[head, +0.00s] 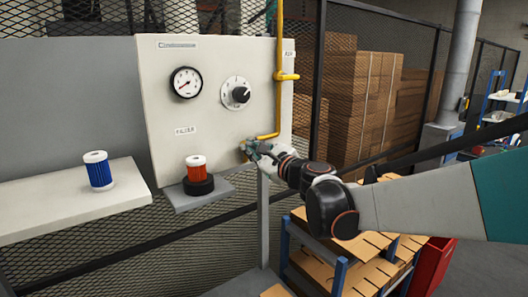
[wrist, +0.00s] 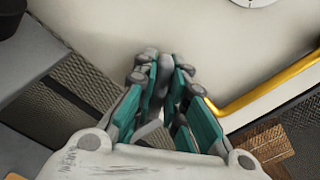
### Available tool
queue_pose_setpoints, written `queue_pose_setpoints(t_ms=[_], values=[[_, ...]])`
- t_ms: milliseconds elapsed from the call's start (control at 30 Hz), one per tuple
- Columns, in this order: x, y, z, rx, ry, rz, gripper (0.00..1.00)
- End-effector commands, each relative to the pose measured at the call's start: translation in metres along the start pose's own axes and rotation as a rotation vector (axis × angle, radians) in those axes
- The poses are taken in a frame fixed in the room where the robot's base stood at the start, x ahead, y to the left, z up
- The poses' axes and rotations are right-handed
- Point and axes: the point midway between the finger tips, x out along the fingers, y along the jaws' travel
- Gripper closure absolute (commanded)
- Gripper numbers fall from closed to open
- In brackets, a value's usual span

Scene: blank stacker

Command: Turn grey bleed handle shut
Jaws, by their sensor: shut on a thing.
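My gripper (head: 252,148) is at the lower right of the pale panel (head: 222,120), at the bottom end of the yellow pipe (head: 278,100). In the wrist view the gripper (wrist: 163,72) is shut, its teal-padded fingers on either side of a grey piece, the bleed handle (wrist: 166,68). The fingers hide most of the handle, so its exact angle cannot be told. In the head view my gripper covers the handle. The yellow pipe also shows to the right of the fingers in the wrist view (wrist: 270,88).
A round gauge (head: 186,82) and a black knob (head: 240,94) are on the panel. A red filter (head: 196,168) stands in a black base (head: 198,185) on a small ledge. A blue filter (head: 98,171) stands on the left shelf (head: 60,208). A pallet rack (head: 340,275) stands below my arm.

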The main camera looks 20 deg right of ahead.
Motion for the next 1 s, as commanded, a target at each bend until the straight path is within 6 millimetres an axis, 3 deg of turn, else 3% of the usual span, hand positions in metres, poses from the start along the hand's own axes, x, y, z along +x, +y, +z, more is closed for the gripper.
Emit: queue_pose_setpoints(t_ms=[600,1000], values=[[-0.003,0.0055,0.0001,-0.58,0.0,0.0,1.0],[-0.0031,0.0067,-0.0007,-0.871,0.0,0.0,1.0]])
